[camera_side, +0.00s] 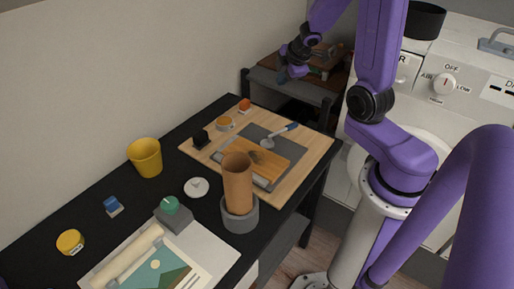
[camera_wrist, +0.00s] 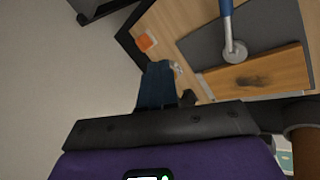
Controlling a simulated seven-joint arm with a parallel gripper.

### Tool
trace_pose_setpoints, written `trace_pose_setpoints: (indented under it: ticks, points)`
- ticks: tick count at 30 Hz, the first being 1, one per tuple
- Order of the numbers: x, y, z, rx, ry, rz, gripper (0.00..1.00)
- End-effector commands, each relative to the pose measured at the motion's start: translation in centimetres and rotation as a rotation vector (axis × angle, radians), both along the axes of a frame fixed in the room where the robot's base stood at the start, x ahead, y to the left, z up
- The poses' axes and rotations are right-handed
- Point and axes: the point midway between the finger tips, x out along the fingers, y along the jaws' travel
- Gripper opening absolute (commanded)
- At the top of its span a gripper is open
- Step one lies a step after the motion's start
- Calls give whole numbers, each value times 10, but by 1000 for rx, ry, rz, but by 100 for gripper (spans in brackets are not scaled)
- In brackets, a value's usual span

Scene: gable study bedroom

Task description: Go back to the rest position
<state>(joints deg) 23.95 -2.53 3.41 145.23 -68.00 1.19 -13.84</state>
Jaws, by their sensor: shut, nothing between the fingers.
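My gripper (camera_side: 284,74) is up in the air above the far end of the black desk (camera_side: 92,194), in front of the dark shelf unit. Its fingers are shut and hold nothing. In the wrist view the closed blue-grey fingers of my gripper (camera_wrist: 158,68) point toward the desk's far edge and touch nothing. The fingertips are small and partly dark in the side view.
A pale board (camera_side: 316,152) carries a grey mat and a stained wooden plank (camera_wrist: 256,76) with a blue-handled tool (camera_wrist: 227,18). A brown cylinder (camera_side: 237,185) stands in a grey holder. A yellow cup (camera_side: 145,158) stands near the wall. The shelf unit (camera_side: 290,90) is behind.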

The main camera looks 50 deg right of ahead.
Motion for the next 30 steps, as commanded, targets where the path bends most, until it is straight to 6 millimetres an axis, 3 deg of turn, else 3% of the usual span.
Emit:
trace_pose_setpoints:
  ticks: [7,14,23,30]
  points:
    - [4,43,14,18,-7,-20,0]
    - [-9,86,23,61,11,-37,0]
    - [-52,143,31,136,87,-41,0]
    - [-106,184,35,192,192,-23,0]
